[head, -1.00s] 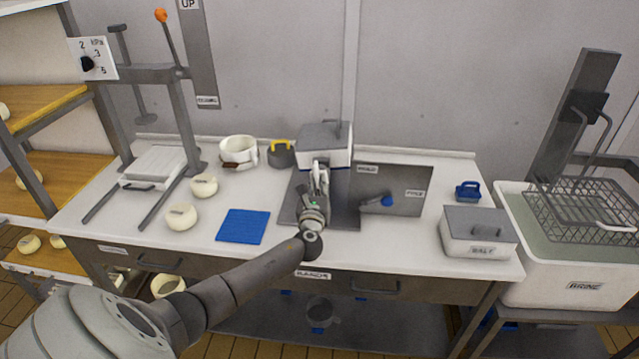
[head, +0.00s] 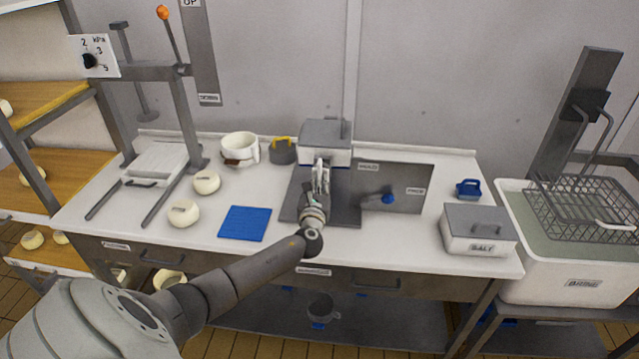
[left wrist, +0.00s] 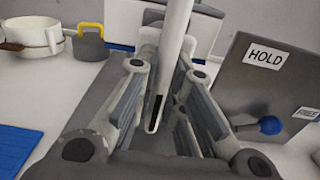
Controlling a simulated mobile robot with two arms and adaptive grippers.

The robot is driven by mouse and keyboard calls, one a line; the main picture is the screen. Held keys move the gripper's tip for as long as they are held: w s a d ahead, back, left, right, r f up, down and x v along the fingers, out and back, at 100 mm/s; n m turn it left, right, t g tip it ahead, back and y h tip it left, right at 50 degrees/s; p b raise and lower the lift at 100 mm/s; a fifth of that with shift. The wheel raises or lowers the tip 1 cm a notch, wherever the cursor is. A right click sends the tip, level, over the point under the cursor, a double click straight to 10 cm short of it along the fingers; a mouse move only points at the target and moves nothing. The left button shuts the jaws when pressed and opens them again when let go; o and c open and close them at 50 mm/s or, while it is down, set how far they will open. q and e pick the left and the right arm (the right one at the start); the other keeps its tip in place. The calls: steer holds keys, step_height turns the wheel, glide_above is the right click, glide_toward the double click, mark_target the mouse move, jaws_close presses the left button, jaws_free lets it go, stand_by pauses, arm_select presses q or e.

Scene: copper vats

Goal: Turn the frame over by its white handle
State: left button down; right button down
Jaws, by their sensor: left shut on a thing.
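The frame unit is a grey-lidded white box (head: 326,141) with a blue stripe, standing on a dark base plate (head: 347,215) at the middle of the bench. Its white handle (left wrist: 176,35) runs upright between the fingers of my left gripper (left wrist: 160,95) in the left wrist view. My left gripper (head: 320,178) is in front of the box and shut on this handle. In the head view the gripper hides most of the handle and the box's lower front. My right gripper is in neither view.
Right of the unit stands a grey panel (head: 408,176) labelled HOLD and FREE, with a blue-knobbed lever (head: 388,199) pointing right, close to my gripper. A blue mat (head: 245,223) lies left. A salt box (head: 478,230) and brine tub (head: 560,282) are at right.

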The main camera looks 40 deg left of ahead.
arm_select(q)
steer(key=shift+f, duration=0.2)
steer(key=c, duration=1.5)
jaws_free()
steer(key=shift+r, duration=0.1)
steer(key=v, duration=1.2)
